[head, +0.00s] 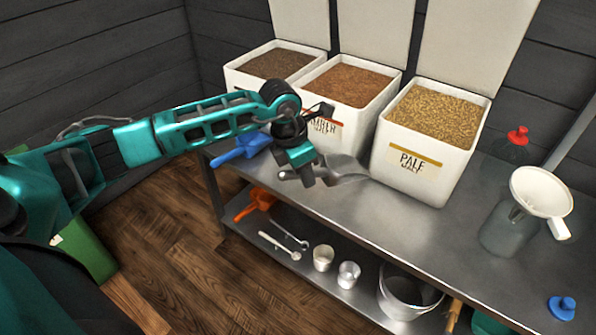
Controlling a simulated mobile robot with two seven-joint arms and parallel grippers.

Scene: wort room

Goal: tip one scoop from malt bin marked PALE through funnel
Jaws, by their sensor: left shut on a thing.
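The malt bin marked PALE (420,165) is a white open bin of light grain on the right of the bin row. The white funnel (541,191) sits in the mouth of a clear grey vessel (507,238) at the right of the metal bench. My left gripper (308,178) is at the bench's front edge, in front of the middle bin, shut on a metal scoop (345,168). The scoop's bowl points right, toward the PALE bin, and looks empty; whether it touches the bench is unclear. My right gripper is not in view.
Two more bins stand left: a dark malt bin (243,82) and one marked AMBER (350,128). A blue scoop (240,147) lies on the bench. A red stopper (518,136) and a blue stopper (562,308) are right. A lower shelf holds cups and an orange scoop (262,199).

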